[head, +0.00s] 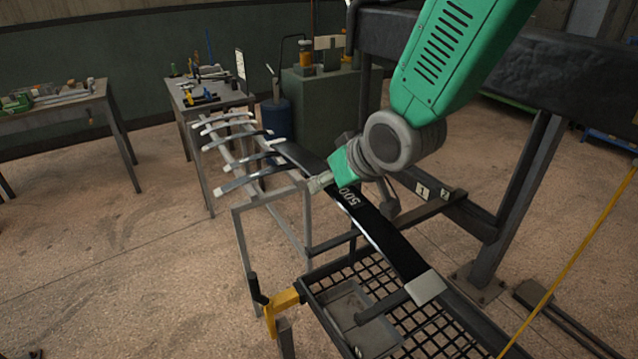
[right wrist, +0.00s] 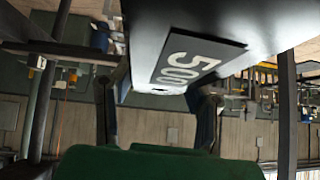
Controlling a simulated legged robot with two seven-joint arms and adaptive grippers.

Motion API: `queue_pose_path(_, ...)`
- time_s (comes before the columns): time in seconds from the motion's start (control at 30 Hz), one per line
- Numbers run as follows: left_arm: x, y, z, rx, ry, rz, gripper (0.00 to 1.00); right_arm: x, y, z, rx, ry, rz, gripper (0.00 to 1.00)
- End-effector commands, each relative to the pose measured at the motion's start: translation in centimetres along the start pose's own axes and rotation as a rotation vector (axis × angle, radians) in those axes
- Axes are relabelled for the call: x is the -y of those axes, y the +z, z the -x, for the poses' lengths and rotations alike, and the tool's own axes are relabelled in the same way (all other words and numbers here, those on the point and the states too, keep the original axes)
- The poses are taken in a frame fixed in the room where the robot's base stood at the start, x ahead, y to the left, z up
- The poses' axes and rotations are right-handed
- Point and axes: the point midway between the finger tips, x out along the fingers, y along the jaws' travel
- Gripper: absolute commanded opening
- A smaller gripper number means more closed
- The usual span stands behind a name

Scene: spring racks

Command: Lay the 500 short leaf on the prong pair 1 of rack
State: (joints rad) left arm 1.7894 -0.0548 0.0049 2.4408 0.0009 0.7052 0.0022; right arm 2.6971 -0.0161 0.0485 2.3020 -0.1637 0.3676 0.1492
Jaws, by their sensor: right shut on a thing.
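The 500 short leaf (head: 385,240) is a long, dark, slightly curved strip with a pale end pad and a white "500" on it. My right gripper (head: 322,183) is shut on it near the label and holds it slanting over the rack area. In the right wrist view, the leaf (right wrist: 140,50) fills the top middle, its label upside down. The dark rack bar (head: 430,208) carries tags 1 and 2 and lies just right of the leaf. The leaf and arm hide part of the prongs, and I cannot tell whether the leaf touches them. My left gripper is not in view.
A stand (head: 240,215) with several other leaves lies at the left behind. A black mesh basket (head: 335,290) with a grey tray (head: 350,310) is under the leaf's near end. A yellow clamp (head: 283,302) sits at its left. Tool tables stand far back.

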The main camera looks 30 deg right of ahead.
Motion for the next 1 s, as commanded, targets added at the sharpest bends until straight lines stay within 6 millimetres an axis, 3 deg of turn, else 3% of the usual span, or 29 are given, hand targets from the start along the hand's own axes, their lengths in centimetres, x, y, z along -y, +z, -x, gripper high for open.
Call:
queue_pose_path(0.77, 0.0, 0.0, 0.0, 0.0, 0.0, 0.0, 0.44, -6.4, -0.1, 0.1, -0.009, -0.001, -0.002, 0.09)
queue_pose_path(1.0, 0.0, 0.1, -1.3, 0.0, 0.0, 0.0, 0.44, -6.3, 1.1, -1.3, -0.008, 0.001, 0.002, 0.09)
